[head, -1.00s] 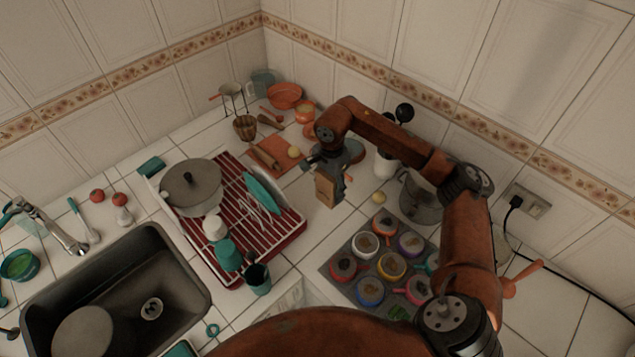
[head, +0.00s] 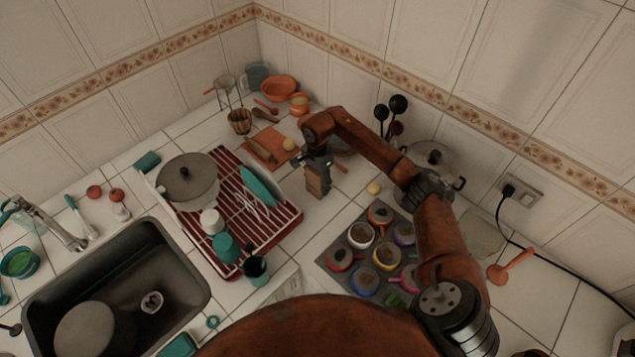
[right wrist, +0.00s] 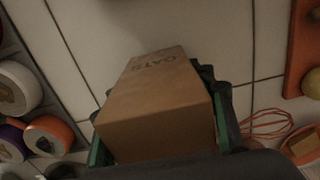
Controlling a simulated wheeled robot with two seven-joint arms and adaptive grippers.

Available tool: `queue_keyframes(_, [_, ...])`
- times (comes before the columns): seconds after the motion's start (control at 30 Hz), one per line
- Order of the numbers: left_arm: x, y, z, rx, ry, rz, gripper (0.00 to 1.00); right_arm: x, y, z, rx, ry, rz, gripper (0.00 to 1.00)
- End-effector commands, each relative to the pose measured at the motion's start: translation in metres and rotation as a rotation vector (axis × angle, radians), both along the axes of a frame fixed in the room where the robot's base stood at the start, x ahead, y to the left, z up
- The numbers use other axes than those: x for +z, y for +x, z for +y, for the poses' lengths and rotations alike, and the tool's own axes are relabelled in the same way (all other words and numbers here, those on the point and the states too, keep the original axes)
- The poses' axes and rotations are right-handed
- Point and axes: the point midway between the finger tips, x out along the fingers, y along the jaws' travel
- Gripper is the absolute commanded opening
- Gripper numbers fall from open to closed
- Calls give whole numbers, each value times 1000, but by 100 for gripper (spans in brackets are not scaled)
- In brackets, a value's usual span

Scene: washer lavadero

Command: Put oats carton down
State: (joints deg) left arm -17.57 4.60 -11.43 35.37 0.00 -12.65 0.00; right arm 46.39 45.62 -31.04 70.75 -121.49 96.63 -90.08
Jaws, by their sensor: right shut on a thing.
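The oats carton (head: 318,181) is a small brown box held upright below my right gripper (head: 317,163) in the head view. In the right wrist view the oats carton (right wrist: 160,100) fills the middle, with the word OATS on one face. My right gripper (right wrist: 160,125) is shut on it, a finger on each side. The carton is over or on the white tiled counter between the dish rack and the tray of pots; I cannot tell whether its base touches. My left gripper is not in view.
A red dish rack (head: 290,226) with dishes stands left of the carton. A dark tray (head: 335,265) with several small colored pots lies in front to the right. An orange board (head: 268,141) lies behind left. A yellow round item (head: 374,188) sits to the right.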

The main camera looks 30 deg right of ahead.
Motion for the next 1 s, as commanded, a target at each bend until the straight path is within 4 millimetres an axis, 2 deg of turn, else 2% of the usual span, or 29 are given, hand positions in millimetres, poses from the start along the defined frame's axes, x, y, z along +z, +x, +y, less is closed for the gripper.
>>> queue_keyframes(0.2, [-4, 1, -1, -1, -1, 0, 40, -3, 0, 0, 1, -1, 0, 16])
queue_keyframes(0.23, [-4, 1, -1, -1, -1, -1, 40, -4, 0, 0, 0, -1, 1, 51])
queue_keyframes(0.47, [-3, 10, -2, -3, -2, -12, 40, -3, 0, 0, 0, -1, 1, 67])
queue_keyframes(0.8, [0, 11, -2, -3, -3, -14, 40, 0, 0, 0, 0, 0, 0, 68])
queue_keyframes(1.0, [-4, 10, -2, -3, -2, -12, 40, 25, 1, -1, 1, -3, -3, 68])
